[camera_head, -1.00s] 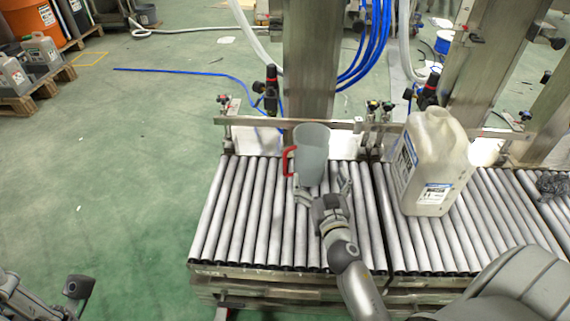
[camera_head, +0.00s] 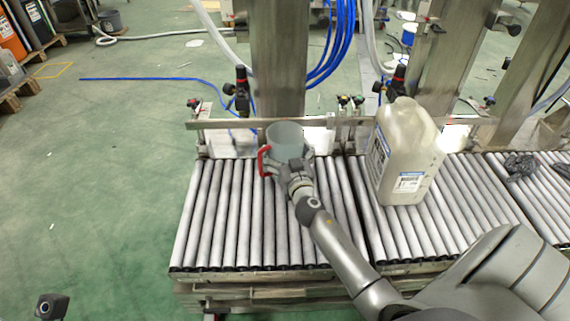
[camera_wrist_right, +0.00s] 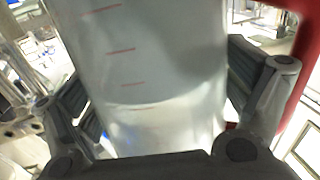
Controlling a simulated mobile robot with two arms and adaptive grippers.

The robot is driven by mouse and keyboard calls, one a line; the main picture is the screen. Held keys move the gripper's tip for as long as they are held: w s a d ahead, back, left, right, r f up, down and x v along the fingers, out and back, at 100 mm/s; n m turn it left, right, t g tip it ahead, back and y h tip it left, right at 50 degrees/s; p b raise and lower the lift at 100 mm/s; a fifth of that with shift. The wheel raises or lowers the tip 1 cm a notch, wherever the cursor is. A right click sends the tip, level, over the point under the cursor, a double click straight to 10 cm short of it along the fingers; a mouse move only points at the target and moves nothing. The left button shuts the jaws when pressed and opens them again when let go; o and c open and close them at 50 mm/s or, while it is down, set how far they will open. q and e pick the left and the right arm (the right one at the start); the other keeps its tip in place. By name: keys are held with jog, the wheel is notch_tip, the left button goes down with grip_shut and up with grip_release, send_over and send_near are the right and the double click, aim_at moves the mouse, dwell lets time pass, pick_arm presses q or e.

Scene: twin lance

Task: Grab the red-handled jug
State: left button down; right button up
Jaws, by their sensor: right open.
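The jug (camera_head: 284,138) is a translucent grey cup shape with a red handle (camera_head: 263,160) on its left side. It stands upright on the roller conveyor. My right gripper (camera_head: 290,168) is at the near side of the jug and partly hides its lower part. In the right wrist view the jug (camera_wrist_right: 150,70) fills the middle, with red marks on its wall. The open fingers of my right gripper (camera_wrist_right: 160,95) stand on either side of it; contact is unclear. The red handle also shows there at the far right (camera_wrist_right: 303,75). Only a small part of my left arm shows at bottom left.
A large whitish canister (camera_head: 405,160) with a label stands on the conveyor (camera_head: 205,215) to the right of the jug. A metal rail (camera_head: 225,124) and a steel post (camera_head: 278,60) are behind the jug. Bare rollers lie to its left.

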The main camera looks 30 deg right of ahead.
jog(key=c, duration=1.7)
jog(key=shift+r, duration=0.25)
